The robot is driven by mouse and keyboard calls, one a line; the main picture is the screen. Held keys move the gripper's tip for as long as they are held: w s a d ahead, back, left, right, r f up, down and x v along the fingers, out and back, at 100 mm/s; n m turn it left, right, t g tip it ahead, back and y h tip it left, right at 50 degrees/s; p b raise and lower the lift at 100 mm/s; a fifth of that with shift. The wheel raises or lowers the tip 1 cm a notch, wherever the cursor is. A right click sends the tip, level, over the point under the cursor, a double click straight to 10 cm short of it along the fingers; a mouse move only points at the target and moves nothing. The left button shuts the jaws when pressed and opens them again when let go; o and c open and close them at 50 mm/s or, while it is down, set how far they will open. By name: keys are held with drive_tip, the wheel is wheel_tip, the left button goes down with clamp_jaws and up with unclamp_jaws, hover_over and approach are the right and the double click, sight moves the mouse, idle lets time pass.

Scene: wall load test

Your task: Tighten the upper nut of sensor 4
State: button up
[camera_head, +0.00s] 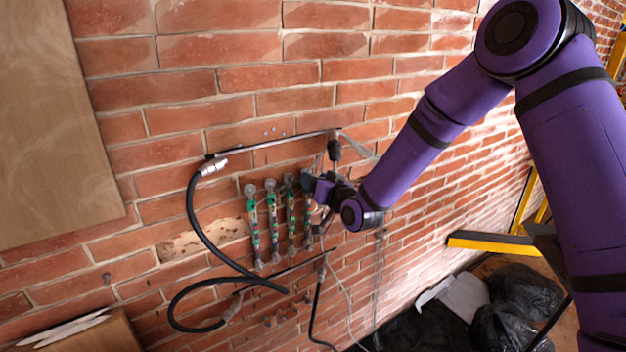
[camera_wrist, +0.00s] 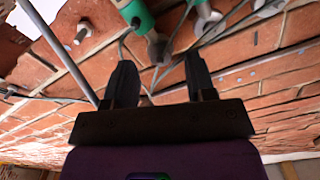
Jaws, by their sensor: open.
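Several slim green sensors with metal ends hang upright in a row on the brick wall. The rightmost sensor (camera_head: 308,222) is partly covered by my gripper (camera_head: 308,183), which is at its upper end. No number is readable, so I cannot tell which one is sensor 4. In the wrist view a green sensor (camera_wrist: 134,12) with a grey metal end (camera_wrist: 157,47) shows ahead of my gripper (camera_wrist: 160,78). Its two dark fingers are apart, with nothing held between them. The upper nut itself is not clearly visible in the head view.
A thin metal rail (camera_head: 270,143) runs above the sensors. A black hose (camera_head: 196,215) loops at left, and cables hang below. A wooden board (camera_head: 50,130) is at upper left. Black bags (camera_head: 525,295) and a yellow-edged object (camera_head: 490,241) are at lower right.

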drive_tip(key=v, duration=0.9)
drive_tip(key=shift+d, duration=0.1)
drive_tip(key=w+a+n, duration=0.4)
drive_tip(key=w+a, duration=0.2)
drive_tip(key=w, duration=0.3)
idle(0.5)
drive_tip(key=shift+r, duration=0.1)
drive_tip(key=c, duration=0.9)
drive_tip(key=shift+c, duration=0.2)
